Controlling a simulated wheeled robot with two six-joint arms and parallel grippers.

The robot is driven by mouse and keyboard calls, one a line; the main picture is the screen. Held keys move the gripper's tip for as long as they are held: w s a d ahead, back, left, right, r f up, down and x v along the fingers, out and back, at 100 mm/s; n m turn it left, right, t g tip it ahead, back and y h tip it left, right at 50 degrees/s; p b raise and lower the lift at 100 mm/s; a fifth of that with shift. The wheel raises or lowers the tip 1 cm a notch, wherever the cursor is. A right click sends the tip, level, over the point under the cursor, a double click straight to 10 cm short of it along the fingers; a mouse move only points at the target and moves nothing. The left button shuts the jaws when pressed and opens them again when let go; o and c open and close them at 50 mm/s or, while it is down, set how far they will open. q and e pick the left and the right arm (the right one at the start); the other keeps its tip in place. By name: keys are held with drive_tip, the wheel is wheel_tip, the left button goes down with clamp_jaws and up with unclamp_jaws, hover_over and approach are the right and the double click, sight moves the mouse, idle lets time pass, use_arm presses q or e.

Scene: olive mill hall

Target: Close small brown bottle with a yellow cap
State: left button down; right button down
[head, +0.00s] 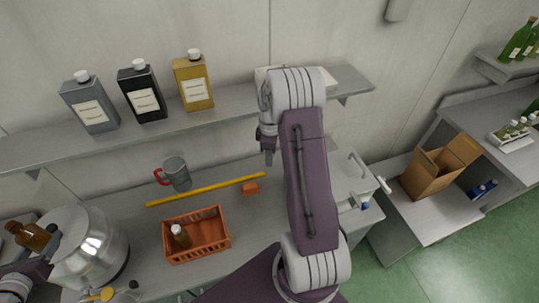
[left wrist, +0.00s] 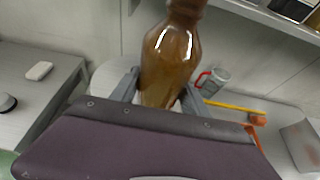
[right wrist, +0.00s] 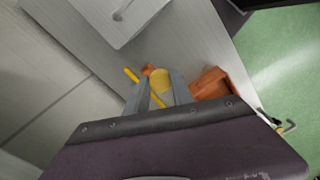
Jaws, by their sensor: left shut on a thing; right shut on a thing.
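The small brown bottle (head: 33,237) is in my left gripper (head: 52,246) at the left of the head view, above the steel pot. It fills the space between the fingers in the left wrist view (left wrist: 168,62); its top end is cut off there. In the head view its neck points left. My right gripper (head: 269,157) points down over the bench, well to the right of the bottle. In the right wrist view, a round yellow cap (right wrist: 160,80) sits between its fingers. The cap is not discernible in the head view.
An orange crate (head: 227,239) holding another brown bottle (head: 181,236) stands on the bench. Behind it are a yellow stick (head: 205,190), a mug (head: 177,173) and a small orange object (head: 250,188). A steel pot (head: 92,247) stands left. A shelf with several containers runs above.

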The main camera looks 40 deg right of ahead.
use_arm(q)
drive_tip(key=shift+f, duration=0.1)
use_arm(e)
drive_tip(key=shift+f, duration=0.15)
